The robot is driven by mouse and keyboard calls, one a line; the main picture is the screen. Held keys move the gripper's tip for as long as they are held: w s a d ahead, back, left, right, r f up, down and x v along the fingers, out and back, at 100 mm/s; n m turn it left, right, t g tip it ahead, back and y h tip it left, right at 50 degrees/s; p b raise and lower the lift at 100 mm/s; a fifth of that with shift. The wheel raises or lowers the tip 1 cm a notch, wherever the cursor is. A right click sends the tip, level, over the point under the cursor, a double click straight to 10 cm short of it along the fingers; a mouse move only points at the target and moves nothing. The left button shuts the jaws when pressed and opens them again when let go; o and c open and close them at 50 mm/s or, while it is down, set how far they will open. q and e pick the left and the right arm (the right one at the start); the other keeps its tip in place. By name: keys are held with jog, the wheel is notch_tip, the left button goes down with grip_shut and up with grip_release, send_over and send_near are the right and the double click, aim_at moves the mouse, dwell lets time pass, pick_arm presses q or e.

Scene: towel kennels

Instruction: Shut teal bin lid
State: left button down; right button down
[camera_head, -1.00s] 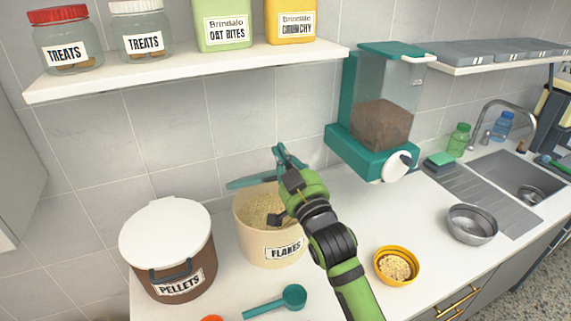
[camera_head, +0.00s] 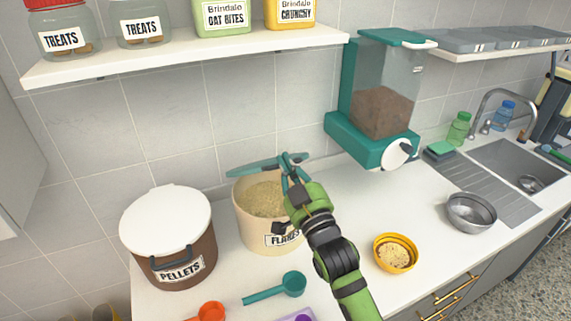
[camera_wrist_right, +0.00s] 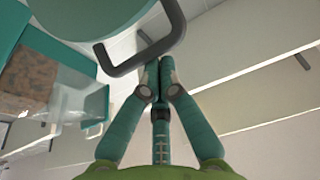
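The cream FLAKES bin (camera_head: 255,222) stands on the counter, open, with pale flakes inside. Its teal lid (camera_head: 245,169) is raised at the back of the rim and seen nearly edge-on. My right gripper (camera_head: 291,164) is at the right part of the lid, above the bin's right side. In the right wrist view, the lid (camera_wrist_right: 85,18) and its dark loop handle (camera_wrist_right: 118,70) are at the upper left. The gripper's fingertips (camera_wrist_right: 159,62) are together and overlap the handle in the picture; I cannot tell whether they touch it. My left gripper is not in view.
The white-lidded PELLETS bin (camera_head: 170,262) stands left. A teal scoop (camera_head: 290,285), orange scoop (camera_head: 210,312) and yellow bowl (camera_head: 396,252) lie in front. A teal dispenser (camera_head: 375,145) hangs at right, and a shelf (camera_head: 180,58) runs above.

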jog(key=s+d+f+t+y+b, duration=0.1)
jog(key=s+d+f+t+b, duration=0.1)
jog(key=f+b, duration=1)
jog(key=shift+s+t+b, duration=0.9)
jog(key=shift+s+b, duration=0.4)
jog(key=shift+b, duration=1.05)
